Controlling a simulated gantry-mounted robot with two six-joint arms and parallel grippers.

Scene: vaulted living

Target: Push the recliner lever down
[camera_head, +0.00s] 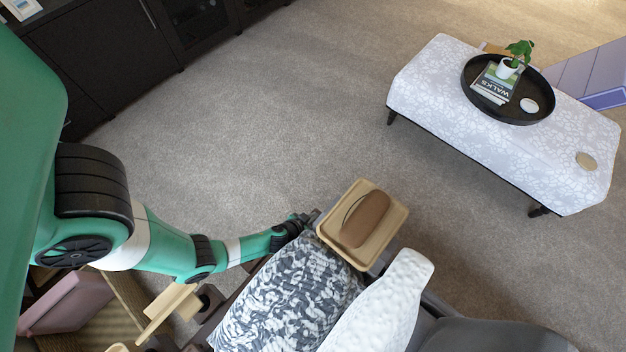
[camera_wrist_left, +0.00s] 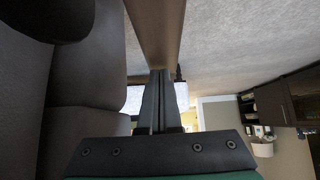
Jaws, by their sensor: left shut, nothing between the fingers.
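The recliner shows in the head view as a dark grey seat (camera_head: 495,335) at the bottom, partly under cushions. Its grey side also fills the left of the left wrist view (camera_wrist_left: 85,70). I cannot make out the lever for certain in either view. My left gripper (camera_head: 312,216) reaches in from the left to the recliner's end, beside a wooden tray (camera_head: 328,240); its fingertips are hard to see there. In the left wrist view the fingers (camera_wrist_left: 160,78) are together and empty, just below a brown surface (camera_wrist_left: 155,30). My right gripper is not in view.
A brown oblong item (camera_head: 366,218) lies on the wooden tray. A patterned cushion (camera_head: 290,300) and a white cushion (camera_head: 385,300) lie close to my left arm. A patterned ottoman (camera_head: 430,80) with a black round tray (camera_head: 545,112) stands at upper right. Open carpet lies between.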

